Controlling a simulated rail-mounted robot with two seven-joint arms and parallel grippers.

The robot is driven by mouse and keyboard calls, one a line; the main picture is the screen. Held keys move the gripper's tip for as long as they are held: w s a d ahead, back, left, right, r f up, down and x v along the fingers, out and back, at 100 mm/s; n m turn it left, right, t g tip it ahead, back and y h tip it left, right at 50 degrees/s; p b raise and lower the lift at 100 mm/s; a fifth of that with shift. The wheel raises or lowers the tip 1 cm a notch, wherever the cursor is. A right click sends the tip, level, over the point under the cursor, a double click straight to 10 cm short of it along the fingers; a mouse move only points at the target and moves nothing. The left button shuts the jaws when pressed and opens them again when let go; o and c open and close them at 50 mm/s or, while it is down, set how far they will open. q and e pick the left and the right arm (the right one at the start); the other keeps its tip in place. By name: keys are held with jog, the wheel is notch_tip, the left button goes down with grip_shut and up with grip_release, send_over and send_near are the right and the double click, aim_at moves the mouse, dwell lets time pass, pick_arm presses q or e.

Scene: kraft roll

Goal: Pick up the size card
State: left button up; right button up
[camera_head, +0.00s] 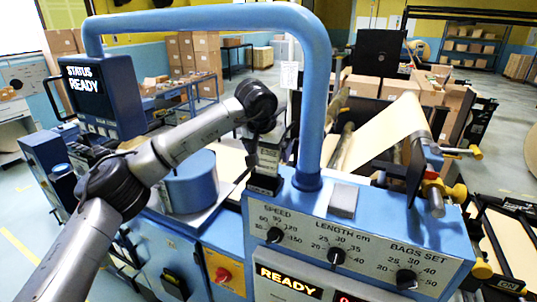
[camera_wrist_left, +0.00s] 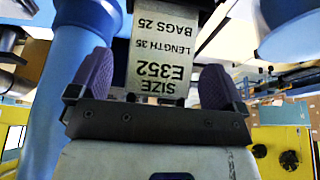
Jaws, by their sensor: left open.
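The size card (camera_wrist_left: 160,62) is pale with black print, including "E352", and appears upside down in the left wrist view. Its far end meets a dark part at the top of that view. My left gripper (camera_wrist_left: 158,88) is open, with one purple-padded finger on each side of the card. I see a gap beside the card, so the fingers do not look closed on it. In the head view my left gripper (camera_head: 264,182) points down just left of the blue pipe's foot, and I cannot make out the card there. My right gripper is not in view.
The thick blue pipe (camera_head: 316,110) arches over the machine and stands close to my left gripper. The control panel (camera_head: 330,243) with dials lies below and to the right. A blue cylinder (camera_head: 190,180) is to the left, and a status screen (camera_head: 88,85) stands at the far left.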

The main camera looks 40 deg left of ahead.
pick_arm(q)
jog(key=shift+w+f, duration=0.1)
jog(key=shift+f, duration=0.2)
jog(key=c, duration=1.1)
jog(key=shift+o, duration=0.2)
